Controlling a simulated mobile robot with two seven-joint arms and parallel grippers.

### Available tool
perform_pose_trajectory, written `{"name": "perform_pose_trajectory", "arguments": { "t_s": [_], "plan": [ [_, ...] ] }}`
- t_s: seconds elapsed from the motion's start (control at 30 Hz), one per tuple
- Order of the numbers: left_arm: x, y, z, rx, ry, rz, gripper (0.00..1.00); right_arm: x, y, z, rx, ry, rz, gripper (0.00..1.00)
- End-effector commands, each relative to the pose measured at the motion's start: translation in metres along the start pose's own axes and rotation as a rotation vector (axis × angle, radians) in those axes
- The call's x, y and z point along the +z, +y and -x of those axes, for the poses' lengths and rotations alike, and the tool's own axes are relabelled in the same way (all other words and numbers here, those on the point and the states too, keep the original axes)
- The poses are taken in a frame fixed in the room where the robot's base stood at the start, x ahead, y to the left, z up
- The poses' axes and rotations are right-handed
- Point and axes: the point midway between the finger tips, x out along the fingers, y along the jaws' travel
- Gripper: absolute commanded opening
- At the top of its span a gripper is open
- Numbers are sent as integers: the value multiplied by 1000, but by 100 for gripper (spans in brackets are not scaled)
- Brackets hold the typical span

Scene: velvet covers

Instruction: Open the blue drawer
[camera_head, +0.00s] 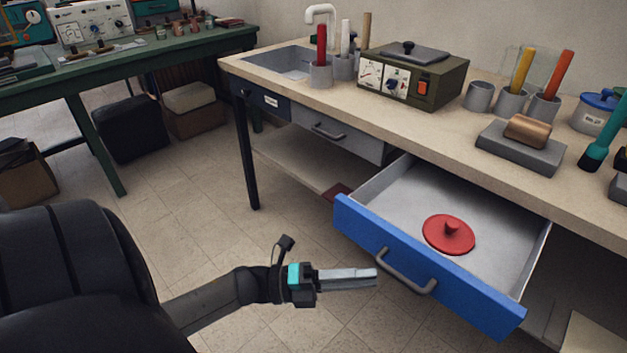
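The blue drawer (365,238) under the workbench is pulled well out, with its grey inside showing. A round red lid with a knob (449,235) lies on the drawer floor. The dark bar handle (407,273) is on the middle of the blue front. My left gripper (376,277) is in front of the drawer, its fingertips just left of the handle in the picture. It does not appear to hold the handle. The fingers overlap in this view, so their gap cannot be told. My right gripper is not in view.
A closed grey drawer (335,135) is left of the blue one. The workbench top (430,125) carries a green instrument box (413,75), several cups and a grey block. A dark seat-like shape (75,275) fills the lower left. The floor before the drawer is clear.

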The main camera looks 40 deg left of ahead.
Motion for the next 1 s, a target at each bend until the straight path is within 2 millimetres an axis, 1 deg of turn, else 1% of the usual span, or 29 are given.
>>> {"name": "perform_pose_trajectory", "arguments": {
  "t_s": [0.03, 0.2, 0.3, 0.4, 0.6, 1.0],
  "plan": [
    [0, 0, 14, 7, -2, 2, 29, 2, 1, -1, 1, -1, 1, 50],
    [0, 0, 52, 5, -2, 1, 29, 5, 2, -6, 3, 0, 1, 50],
    [0, 0, 68, 4, -2, 0, 29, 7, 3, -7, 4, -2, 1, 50],
    [0, 0, 79, 2, -2, 0, 29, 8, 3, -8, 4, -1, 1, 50],
    [0, 0, 87, -1, -1, -1, 29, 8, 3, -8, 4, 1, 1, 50],
    [0, 0, 87, 0, -1, -1, 29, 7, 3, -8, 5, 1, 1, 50]
  ]
}}
